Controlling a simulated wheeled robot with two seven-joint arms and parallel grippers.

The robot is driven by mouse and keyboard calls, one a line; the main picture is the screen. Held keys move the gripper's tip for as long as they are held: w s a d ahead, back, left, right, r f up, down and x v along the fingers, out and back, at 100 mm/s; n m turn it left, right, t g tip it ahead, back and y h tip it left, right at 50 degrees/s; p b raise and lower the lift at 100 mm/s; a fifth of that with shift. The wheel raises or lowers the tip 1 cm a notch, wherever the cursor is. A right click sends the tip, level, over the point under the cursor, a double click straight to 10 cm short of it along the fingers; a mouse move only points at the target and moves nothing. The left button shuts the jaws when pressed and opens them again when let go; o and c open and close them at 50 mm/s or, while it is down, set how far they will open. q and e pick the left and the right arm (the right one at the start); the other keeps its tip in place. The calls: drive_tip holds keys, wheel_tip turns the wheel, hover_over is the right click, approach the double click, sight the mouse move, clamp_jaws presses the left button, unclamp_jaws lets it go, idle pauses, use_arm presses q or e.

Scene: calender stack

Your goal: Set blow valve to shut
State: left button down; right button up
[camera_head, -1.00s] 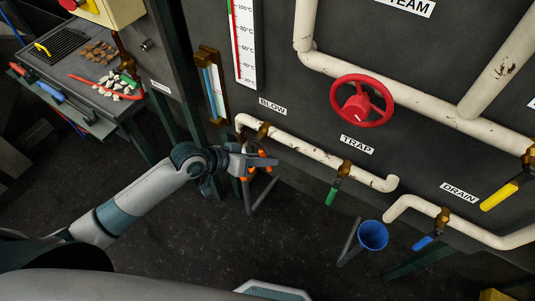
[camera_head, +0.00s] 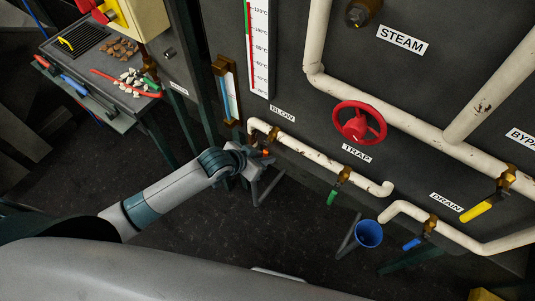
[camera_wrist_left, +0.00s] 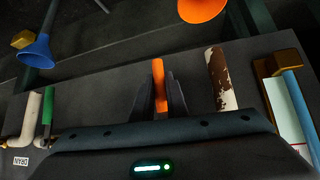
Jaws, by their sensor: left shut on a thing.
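The blow valve's brass body (camera_head: 269,136) sits on the white pipe below the BLOW label (camera_head: 282,114) in the head view. Its orange handle (camera_head: 265,152) shows only as a small patch beside my gripper, so its exact angle is hard to tell there. My left gripper (camera_head: 262,157) is at this handle, just below the pipe. In the left wrist view, the orange handle (camera_wrist_left: 159,78) stands between the two dark fingers of my left gripper (camera_wrist_left: 160,92), which are shut on it. Its lower part is hidden by the gripper. My right gripper is out of view.
To the right hang the green trap handle (camera_head: 332,197), blue drain handle (camera_head: 412,243) and yellow handle (camera_head: 476,211). A red handwheel (camera_head: 359,122) is above the pipe. A blue funnel (camera_head: 369,234) stands below; an orange funnel (camera_wrist_left: 202,8) shows in the wrist view.

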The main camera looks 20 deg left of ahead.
use_arm(q)
drive_tip(key=shift+a, duration=0.1)
idle(0.4)
drive_tip(key=c, duration=1.7)
unclamp_jaws()
drive_tip(key=shift+c, duration=0.2)
drive_tip(key=b+v, duration=0.2)
drive_tip(key=v, duration=1.5)
drive_tip(key=shift+s+r, duration=0.2)
